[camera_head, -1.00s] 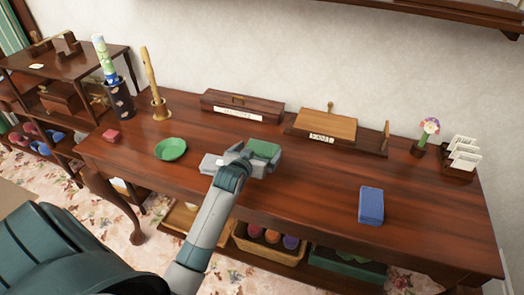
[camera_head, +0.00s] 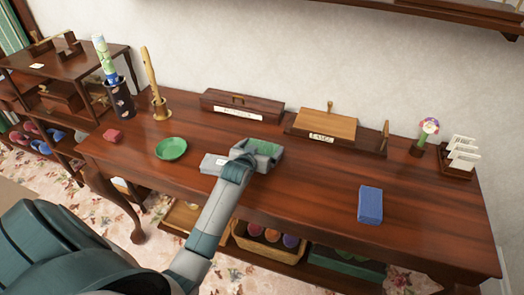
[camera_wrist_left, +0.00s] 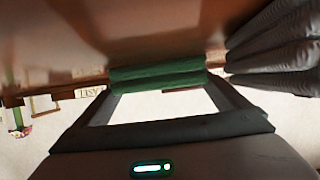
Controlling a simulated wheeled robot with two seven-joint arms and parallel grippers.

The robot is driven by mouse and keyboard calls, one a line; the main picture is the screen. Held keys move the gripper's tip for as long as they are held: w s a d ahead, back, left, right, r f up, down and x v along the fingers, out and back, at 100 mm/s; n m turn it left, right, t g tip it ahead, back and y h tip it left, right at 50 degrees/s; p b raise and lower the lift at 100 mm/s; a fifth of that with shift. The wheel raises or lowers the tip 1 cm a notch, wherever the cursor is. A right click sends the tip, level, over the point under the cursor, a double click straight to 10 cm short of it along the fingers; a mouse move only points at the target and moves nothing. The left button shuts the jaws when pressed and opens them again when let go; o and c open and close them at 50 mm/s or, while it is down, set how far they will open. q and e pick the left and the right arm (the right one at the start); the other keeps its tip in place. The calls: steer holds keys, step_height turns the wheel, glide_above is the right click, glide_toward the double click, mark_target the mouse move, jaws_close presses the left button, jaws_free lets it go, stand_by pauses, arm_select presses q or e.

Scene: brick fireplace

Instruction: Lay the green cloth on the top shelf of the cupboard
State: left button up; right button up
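The green cloth (camera_head: 263,147) lies folded on the long wooden table, partly hidden by my left gripper (camera_head: 258,152). In the left wrist view the folded green cloth (camera_wrist_left: 158,77) lies between the tips of my left gripper (camera_wrist_left: 160,88). The fingers are spread wide, one at each end of the cloth; whether they press on it I cannot tell. My right gripper is in neither view. No cupboard can be named for sure; a dark wooden shelf unit (camera_head: 88,64) stands at the left.
Wooden boxes (camera_head: 243,106) line the back. The table's right front is mostly clear.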

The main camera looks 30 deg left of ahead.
mark_target(263, 147)
arm_select(q)
steer(key=c, duration=0.5)
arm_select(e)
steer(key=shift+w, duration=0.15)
arm_select(q)
steer(key=shift+r, duration=0.5)
steer(key=r+b, duration=0.1)
steer(key=r, duration=0.2)
steer(key=shift+d+r, duration=0.2)
steer(key=s+d+r, duration=0.1)
steer(key=d+r, duration=0.1)
steer(key=d, duration=0.1)
steer(key=d+r, duration=0.2)
steer(key=d, duration=0.2)
steer(key=s+d+r+b, duration=0.1)
steer(key=d+r, duration=0.1)
steer(key=d, duration=0.2)
steer(key=shift+s+r, duration=0.3)
steer(key=shift+s, duration=0.05)
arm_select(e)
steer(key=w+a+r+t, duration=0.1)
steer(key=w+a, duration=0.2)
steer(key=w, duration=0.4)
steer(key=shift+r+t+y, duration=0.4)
